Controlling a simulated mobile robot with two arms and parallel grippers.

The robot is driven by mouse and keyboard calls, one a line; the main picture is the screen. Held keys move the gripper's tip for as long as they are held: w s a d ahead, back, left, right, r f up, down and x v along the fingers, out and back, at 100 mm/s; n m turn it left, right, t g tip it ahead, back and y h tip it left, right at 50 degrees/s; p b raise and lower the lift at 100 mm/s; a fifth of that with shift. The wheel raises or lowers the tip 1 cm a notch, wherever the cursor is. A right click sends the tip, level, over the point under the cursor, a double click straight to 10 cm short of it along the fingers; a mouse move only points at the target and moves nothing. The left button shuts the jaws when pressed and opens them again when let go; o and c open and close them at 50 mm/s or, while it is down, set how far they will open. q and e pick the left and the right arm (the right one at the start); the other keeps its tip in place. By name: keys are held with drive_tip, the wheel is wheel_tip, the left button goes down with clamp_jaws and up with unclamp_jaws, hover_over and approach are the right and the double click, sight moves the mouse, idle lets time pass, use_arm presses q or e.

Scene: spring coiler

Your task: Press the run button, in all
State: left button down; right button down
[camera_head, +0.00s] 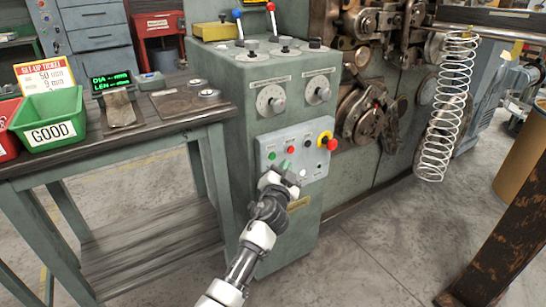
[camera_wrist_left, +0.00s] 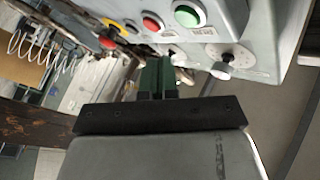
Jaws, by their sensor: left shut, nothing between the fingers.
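The control panel (camera_head: 310,155) is a light grey plate on the front of the green cabinet. It carries a green round button (camera_head: 290,150), a red round one (camera_head: 271,156) and a red mushroom button on a yellow base (camera_head: 326,141). In the left wrist view a green button (camera_wrist_left: 188,15) and a red button (camera_wrist_left: 152,23) show at the top. My left gripper (camera_head: 285,167) is at the panel's lower left, its dark green fingers (camera_wrist_left: 157,78) closed together and empty. I cannot tell whether the tips touch the panel; they hide part of it. My right gripper is not in view.
A bench (camera_head: 170,120) on the left carries a green GOOD bin (camera_head: 50,125) and a small display (camera_head: 113,82). A large coil spring (camera_head: 440,110) hangs at the right of the machine. Dials (camera_head: 270,100) sit above the panel. The floor in front is clear.

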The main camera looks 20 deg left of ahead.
sight(273, 156)
use_arm(q)
drive_tip(key=shift+w+a, duration=0.75)
drive_tip(key=shift+a, duration=0.2)
drive_tip(key=shift+a, duration=0.1)
idle(1.4)
drive_tip(key=shift+w+a+b, duration=0.2)
drive_tip(key=shift+w+b, duration=0.05)
drive_tip(key=shift+b, duration=0.05)
